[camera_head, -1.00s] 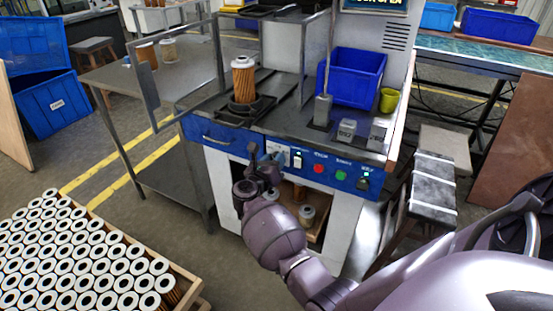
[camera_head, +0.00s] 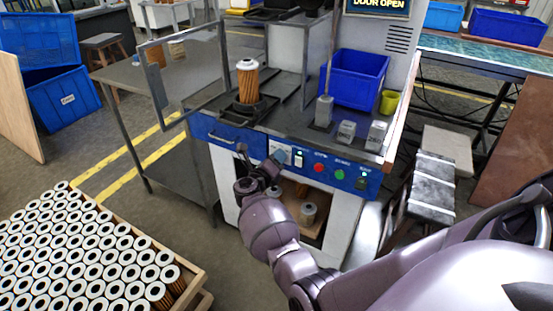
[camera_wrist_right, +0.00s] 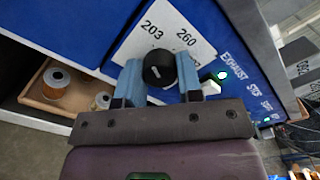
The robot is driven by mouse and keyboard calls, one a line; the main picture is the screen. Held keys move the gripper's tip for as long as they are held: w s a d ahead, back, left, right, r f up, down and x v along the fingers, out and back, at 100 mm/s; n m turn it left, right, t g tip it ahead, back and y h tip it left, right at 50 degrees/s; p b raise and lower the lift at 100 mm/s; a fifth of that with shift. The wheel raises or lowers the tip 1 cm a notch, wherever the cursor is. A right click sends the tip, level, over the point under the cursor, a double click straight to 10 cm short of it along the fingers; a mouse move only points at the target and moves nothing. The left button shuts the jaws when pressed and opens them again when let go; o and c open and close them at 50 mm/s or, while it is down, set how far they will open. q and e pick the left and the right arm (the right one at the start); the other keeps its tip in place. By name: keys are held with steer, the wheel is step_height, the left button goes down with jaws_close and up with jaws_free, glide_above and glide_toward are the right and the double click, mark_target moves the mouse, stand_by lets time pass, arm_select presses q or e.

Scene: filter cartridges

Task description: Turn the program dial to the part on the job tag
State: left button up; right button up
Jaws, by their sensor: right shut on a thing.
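The program dial (camera_wrist_right: 159,68) is a black round knob on a white plate (camera_wrist_right: 166,28) marked 203 and 260, on the machine's blue front panel. My right gripper (camera_wrist_right: 155,82) is shut on the dial, one light-blue finger on each side. In the head view my right gripper (camera_head: 268,168) is at the panel's left part and hides the dial. I cannot make out a job tag. My left gripper is not in view.
The blue panel also carries an exhaust switch (camera_head: 298,157), a red button (camera_head: 320,168) and a green button (camera_head: 339,174). A filter cartridge (camera_head: 247,82) stands upright on the machine. The door frame (camera_head: 182,70) stands open. A crate of cartridges (camera_head: 186,295) is at lower left.

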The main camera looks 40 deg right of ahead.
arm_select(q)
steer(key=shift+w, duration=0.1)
arm_select(e)
steer(key=o, duration=0.9)
steer(key=shift+a, duration=0.1)
